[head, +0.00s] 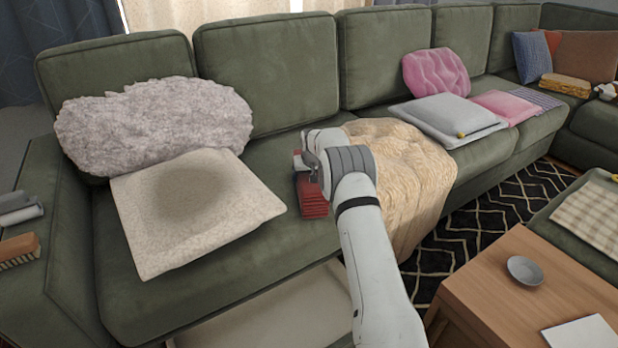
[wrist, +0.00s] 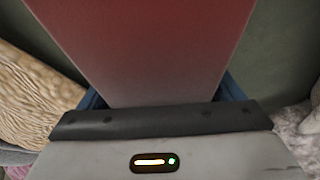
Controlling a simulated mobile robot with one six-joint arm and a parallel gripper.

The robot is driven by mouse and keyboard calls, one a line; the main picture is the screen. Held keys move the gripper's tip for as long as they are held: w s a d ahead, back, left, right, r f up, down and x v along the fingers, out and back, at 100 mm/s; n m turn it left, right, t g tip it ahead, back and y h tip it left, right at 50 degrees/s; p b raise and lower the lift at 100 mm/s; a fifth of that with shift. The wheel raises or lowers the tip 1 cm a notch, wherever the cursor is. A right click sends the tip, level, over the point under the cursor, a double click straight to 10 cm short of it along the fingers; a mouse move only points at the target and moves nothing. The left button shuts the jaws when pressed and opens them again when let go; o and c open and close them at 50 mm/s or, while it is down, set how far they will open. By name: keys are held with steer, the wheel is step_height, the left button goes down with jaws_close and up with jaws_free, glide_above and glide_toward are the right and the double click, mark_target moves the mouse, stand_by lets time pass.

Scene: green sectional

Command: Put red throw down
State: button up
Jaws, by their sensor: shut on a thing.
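The red throw (head: 312,200) is a folded red bundle at the middle of the green sofa seat, partly hidden by my arm in the head view. In the wrist view the red throw (wrist: 140,45) fills the space in front of my gripper (wrist: 165,100). My gripper (head: 311,170) is shut on the throw. The throw is over the sofa seat, between the cream cushion and the beige blanket. I cannot tell whether it touches the seat.
A cream cushion (head: 190,205) and a fluffy grey pillow (head: 155,125) lie to the left. A beige blanket (head: 415,180) drapes over the seat edge to the right. A wooden table (head: 490,300) with a grey bowl (head: 525,270) stands at front right.

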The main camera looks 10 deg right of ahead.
steer(key=o, duration=1.2)
steer(key=shift+f, duration=0.1)
